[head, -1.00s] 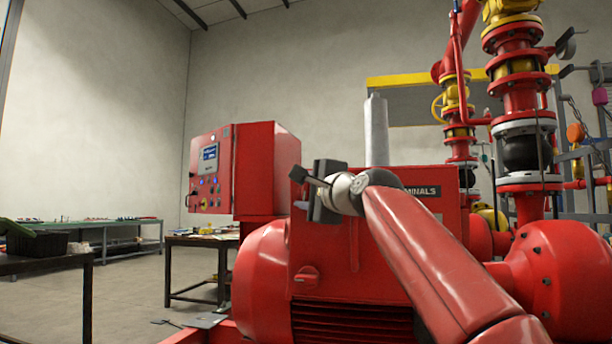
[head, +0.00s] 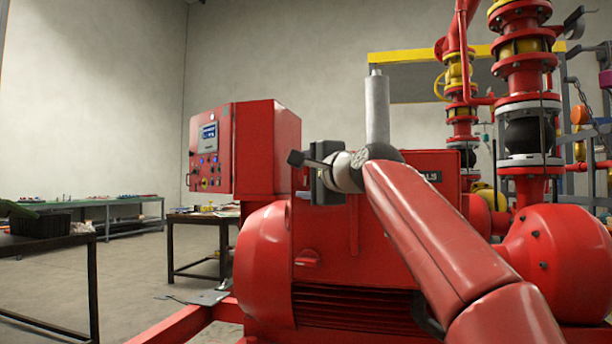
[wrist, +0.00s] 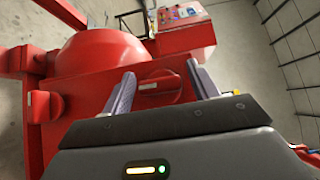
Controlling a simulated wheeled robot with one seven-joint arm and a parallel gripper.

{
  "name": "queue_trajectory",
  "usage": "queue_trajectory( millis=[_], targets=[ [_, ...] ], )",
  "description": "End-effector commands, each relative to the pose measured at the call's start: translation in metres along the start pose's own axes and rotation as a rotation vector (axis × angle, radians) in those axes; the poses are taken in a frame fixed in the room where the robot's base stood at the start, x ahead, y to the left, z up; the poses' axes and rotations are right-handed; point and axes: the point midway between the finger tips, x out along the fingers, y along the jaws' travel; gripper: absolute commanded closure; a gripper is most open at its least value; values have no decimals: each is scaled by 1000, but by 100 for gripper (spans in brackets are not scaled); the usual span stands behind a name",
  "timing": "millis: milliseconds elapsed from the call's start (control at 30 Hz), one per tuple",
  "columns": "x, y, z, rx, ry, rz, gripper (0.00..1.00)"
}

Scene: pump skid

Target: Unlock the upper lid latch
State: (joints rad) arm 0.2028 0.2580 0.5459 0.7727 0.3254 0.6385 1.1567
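The red terminal box (head: 335,245) sits on the red motor; my arm covers most of its label in the head view. In the wrist view the upper lid latch (wrist: 152,90), a red knob on a round base, is between and beyond my fingertips. My gripper (wrist: 160,76) is open there, one finger on each side of the latch in the picture; I cannot tell whether they touch it. In the head view my gripper (head: 310,172) hides the upper latch. The lower latch (head: 307,258) is a similar red knob, also at the left in the wrist view (wrist: 45,106).
A red control cabinet (head: 266,150) stands close to the left of my gripper. A metal cylinder (head: 377,110) rises behind the box, with red and yellow piping (head: 525,90) at right. A small table (head: 205,220) and open floor are at left.

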Motion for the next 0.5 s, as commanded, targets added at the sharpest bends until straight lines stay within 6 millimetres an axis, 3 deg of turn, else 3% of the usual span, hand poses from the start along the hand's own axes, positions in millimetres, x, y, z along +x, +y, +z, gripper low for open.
queue_trajectory(
  millis=[333, 500],
  targets=[
    [-3, 1, 0, 1, 1, 0, 36],
    [-26, 3, -1, -1, 5, -2, 36]
  ],
)
